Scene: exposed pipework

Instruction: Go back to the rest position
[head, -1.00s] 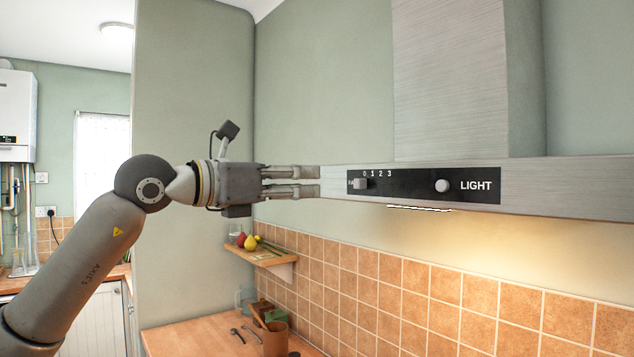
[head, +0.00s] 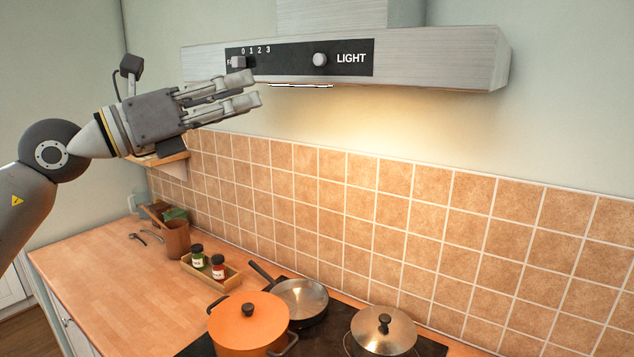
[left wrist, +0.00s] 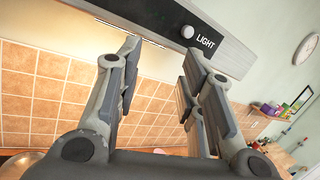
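My left gripper (head: 252,88) is in front of the left part of the cooker hood (head: 440,62), just below its control panel (head: 285,60). Its fingers are parted and nothing is between them. In the left wrist view the gripper (left wrist: 160,52) is also open and empty, with the hood's front edge and the round light knob (left wrist: 187,32) beyond the fingers. In the head view, the fan slider (head: 238,62) is near the 0 mark and the light knob (head: 320,59) is to its right. My right gripper is not in view.
The hood lamp (head: 300,85) glows. Below are an orange pot (head: 248,325), a frying pan (head: 302,298) and a lidded pan (head: 384,330) on the hob. A spice tray (head: 229,283) and brown cup (head: 177,240) stand on the worktop (head: 100,275). A wall shelf (head: 172,160) is behind my gripper.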

